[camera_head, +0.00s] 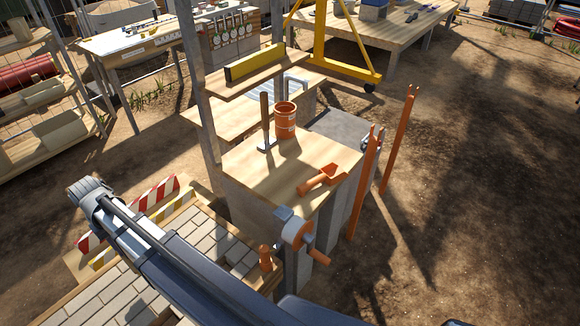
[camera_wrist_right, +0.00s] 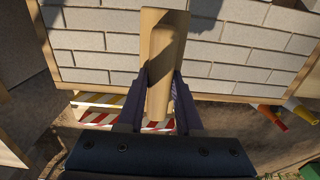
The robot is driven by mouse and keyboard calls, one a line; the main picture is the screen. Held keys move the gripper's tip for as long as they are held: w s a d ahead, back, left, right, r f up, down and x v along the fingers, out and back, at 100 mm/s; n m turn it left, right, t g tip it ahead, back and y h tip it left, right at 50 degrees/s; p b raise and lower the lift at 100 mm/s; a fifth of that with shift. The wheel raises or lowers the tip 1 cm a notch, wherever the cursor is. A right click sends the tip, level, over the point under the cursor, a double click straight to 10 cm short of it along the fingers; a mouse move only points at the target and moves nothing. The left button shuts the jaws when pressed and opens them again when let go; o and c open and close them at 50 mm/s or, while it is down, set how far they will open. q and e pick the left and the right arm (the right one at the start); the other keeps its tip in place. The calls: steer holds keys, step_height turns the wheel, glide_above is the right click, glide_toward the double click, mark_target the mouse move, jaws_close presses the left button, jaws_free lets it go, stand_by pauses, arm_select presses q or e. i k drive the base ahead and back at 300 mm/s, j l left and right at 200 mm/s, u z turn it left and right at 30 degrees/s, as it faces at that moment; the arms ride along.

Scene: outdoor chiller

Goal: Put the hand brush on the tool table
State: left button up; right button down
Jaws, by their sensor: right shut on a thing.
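My right gripper (camera_wrist_right: 161,92) is in the right wrist view, its two dark fingers closed on a tan wooden piece, likely the hand brush (camera_wrist_right: 160,62). Its bristles do not show. It is held above a panel of pale bricks (camera_wrist_right: 240,45). In the head view my right arm reaches across the lower left, and its fingers and the held piece cannot be made out. The tool table may be the wooden table (camera_head: 352,38) at the top right, with several tools on it; another table (camera_head: 150,43) at the top left also bears tools. My left gripper is not in view.
A red-and-white barrier (camera_head: 158,192) lies by the bricks. Bare ground is free at right.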

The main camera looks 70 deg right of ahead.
mark_target(295, 162)
steer(key=k+l, duration=0.15)
steer(key=l, duration=0.25)
steer(key=k+l, duration=0.15)
steer(key=l, duration=0.25)
steer(key=k+l, duration=0.15)
steer(key=l, duration=0.3)
steer(key=k+l, duration=0.15)
steer(key=l, duration=0.25)
steer(key=k+l, duration=0.15)
steer(key=l, duration=0.25)
steer(key=k+l, duration=0.15)
steer(key=l, duration=0.25)
steer(key=k+l, duration=0.15)
steer(key=l, duration=0.25)
steer(key=k+l, duration=0.15)
steer(key=l, duration=0.8)
steer(key=i, duration=0.3)
